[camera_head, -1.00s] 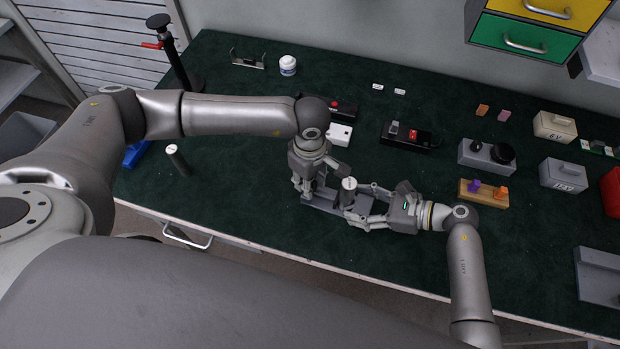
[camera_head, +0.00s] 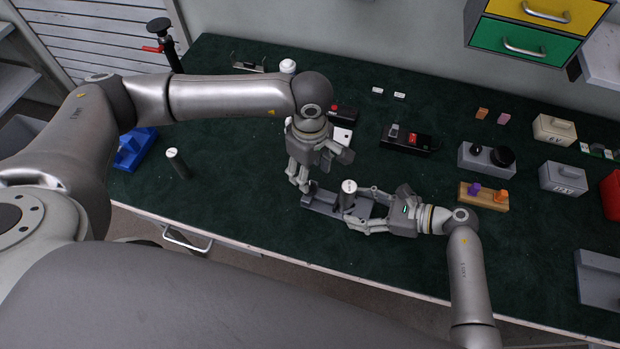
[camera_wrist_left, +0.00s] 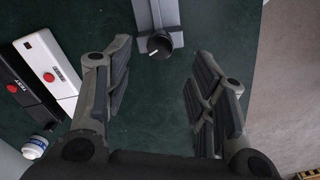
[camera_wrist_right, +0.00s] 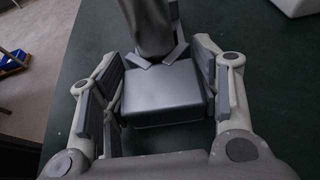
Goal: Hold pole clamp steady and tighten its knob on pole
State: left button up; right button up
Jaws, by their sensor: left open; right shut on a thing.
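The pole (camera_head: 349,193), a short dark grey cylinder with a light top, stands upright in a grey clamp (camera_head: 321,200) near the bench's front edge. My right gripper (camera_head: 362,209) is shut on the clamp's grey block (camera_wrist_right: 162,95) from the right, fingers on both sides; the pole (camera_wrist_right: 148,25) rises beyond it in the right wrist view. The black knob (camera_wrist_left: 159,45) with a white mark is at the clamp's end (camera_wrist_left: 164,14) in the left wrist view. My left gripper (camera_head: 302,180) is open and empty, above the clamp's left end, with the knob ahead between its fingers.
Another dark cylinder (camera_head: 178,163) and a blue part (camera_head: 135,150) stand to the left. Behind the left gripper lie a black device (camera_head: 345,114) and a white one (camera_head: 342,136). A wooden block with coloured knobs (camera_head: 484,196) sits right of my right gripper. The front bench strip is mostly clear.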

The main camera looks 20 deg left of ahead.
aim_at(311, 187)
pick_arm(q)
notch_tip(311, 187, up, 6)
jog(key=shift+f, duration=0.2)
dwell(0.3)
notch_tip(311, 187, down, 12)
jog(key=n, duration=1.9)
jog(key=shift+f, duration=0.1)
jog(key=c, duration=1.1)
jog(key=shift+o, duration=0.2)
